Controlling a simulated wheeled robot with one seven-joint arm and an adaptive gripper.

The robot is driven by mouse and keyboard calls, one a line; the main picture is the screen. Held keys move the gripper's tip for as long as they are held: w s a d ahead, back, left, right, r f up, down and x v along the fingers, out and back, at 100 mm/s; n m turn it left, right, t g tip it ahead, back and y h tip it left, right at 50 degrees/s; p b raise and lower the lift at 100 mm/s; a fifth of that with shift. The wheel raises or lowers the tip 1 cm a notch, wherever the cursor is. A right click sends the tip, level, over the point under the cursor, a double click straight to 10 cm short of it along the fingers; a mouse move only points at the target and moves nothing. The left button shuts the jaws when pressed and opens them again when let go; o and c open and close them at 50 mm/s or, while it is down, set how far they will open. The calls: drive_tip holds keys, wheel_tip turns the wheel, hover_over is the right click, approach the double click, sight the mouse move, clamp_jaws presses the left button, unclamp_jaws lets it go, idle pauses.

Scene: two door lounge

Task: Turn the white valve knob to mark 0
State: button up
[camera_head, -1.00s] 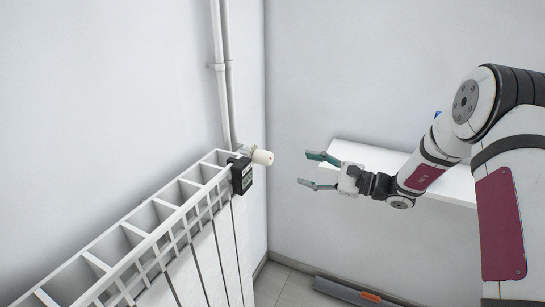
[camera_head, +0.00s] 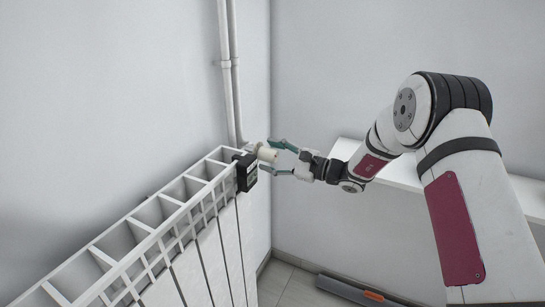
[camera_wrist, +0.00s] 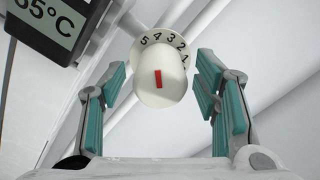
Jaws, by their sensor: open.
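The white valve knob (camera_head: 267,155) sits at the far end of the radiator, by the pipes. In the wrist view the knob (camera_wrist: 160,82) shows a red mark on its face, and a collar behind it (camera_wrist: 163,42) carries the numbers 5, 4, 3, 2 and part of another. The mark 0 does not show. My gripper (camera_head: 280,158) is open, with one teal finger on each side of the knob. In the wrist view the fingers (camera_wrist: 160,100) stand apart from the knob, with a gap on both sides.
The white radiator (camera_head: 160,228) runs along the left wall. A black display box (camera_head: 246,172) hangs on its end; it reads about 35°C in the wrist view (camera_wrist: 55,25). Vertical pipes (camera_head: 232,80) rise behind. A white shelf (camera_head: 405,172) is at right, and a grey-orange bar (camera_head: 350,290) lies on the floor.

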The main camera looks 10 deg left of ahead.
drive_tip(key=c, duration=1.1)
drive_tip(key=shift+c, duration=0.2)
